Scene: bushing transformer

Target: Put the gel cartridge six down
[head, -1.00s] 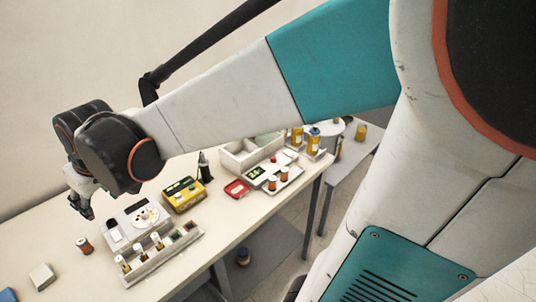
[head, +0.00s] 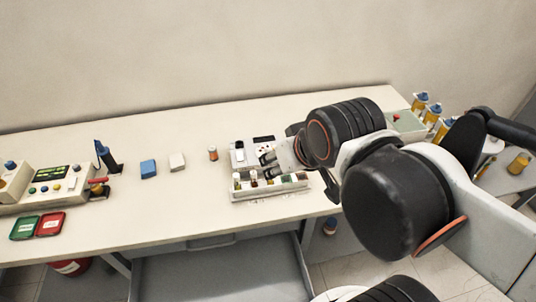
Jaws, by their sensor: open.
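My gripper (head: 266,164) is open above the back edge of the pale rack (head: 281,192), close to its small capped vials. I cannot tell whether it touches any of them, and I see nothing held in it. One white-capped vial (head: 237,181) stands in the rack's left end, with others beside it. No label is readable, so I cannot tell which item is gel cartridge six. My arm hides the table right of the rack.
A white device (head: 238,157) stands behind the rack. A white block (head: 177,162) and a blue block (head: 148,168) lie to the left on the table (head: 190,205). Green and red trays (head: 50,224) lie at the front left. The table's front middle is clear.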

